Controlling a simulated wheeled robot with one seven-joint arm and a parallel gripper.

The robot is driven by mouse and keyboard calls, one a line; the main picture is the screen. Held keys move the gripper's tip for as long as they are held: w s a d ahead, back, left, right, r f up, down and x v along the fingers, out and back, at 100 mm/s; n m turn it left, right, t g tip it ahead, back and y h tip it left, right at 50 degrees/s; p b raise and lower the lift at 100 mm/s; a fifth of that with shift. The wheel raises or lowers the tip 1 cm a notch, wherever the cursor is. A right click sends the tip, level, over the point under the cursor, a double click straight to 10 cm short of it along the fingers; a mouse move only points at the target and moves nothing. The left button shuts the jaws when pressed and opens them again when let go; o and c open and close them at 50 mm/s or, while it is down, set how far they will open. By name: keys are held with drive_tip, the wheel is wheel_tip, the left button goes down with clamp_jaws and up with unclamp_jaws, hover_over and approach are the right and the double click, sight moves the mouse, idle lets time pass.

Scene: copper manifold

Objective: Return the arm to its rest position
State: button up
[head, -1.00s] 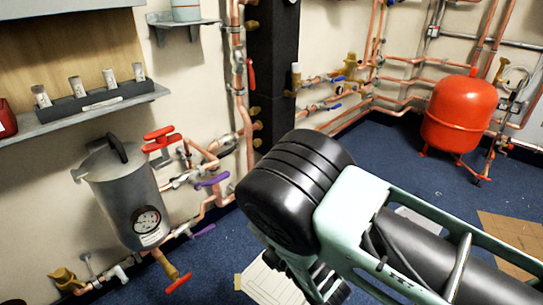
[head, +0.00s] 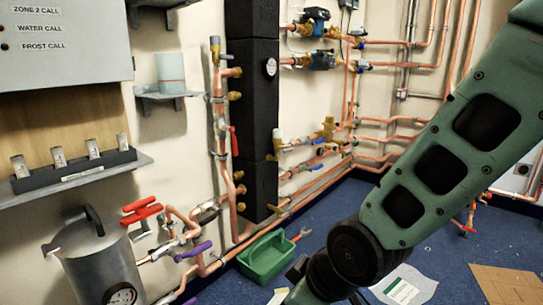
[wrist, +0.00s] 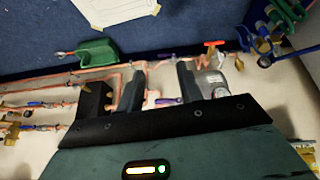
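My arm (head: 440,165) crosses the right side of the head view, from the upper right down to a dark joint at the lower middle. Its far end runs out at the bottom edge, and I cannot make out the fingers there. In the wrist view my gripper (wrist: 160,85) shows two dark fingers with a clear gap between them. Pipes and wall show through the gap, and nothing is held.
A green tray (head: 267,257) lies on the blue floor near the black column (head: 252,110). A grey canister (head: 100,265), valves and copper pipes line the wall. Papers (head: 404,287) and cardboard (head: 506,284) lie on the floor. The wrist view shows the tray (wrist: 97,50) too.

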drive_tip(key=s+d+r+m+g+h+p, duration=0.1)
drive_tip(key=s+d+r+m+g+h, duration=0.1)
drive_tip(key=s+d+r, duration=0.4)
drive_tip(key=s+d+r+m+g+h+p, duration=0.1)
drive_tip(key=s+d+g+h, duration=0.1)
drive_tip(key=s+d, duration=0.4)
wheel_tip(320, 180, up, 34)
drive_tip(key=s+a+p, duration=0.1)
drive_tip(key=p, duration=3.2)
drive_tip(key=shift+a+f+p, duration=0.2)
drive_tip(key=shift+a+p, duration=0.1)
drive_tip(key=shift+p, duration=0.1)
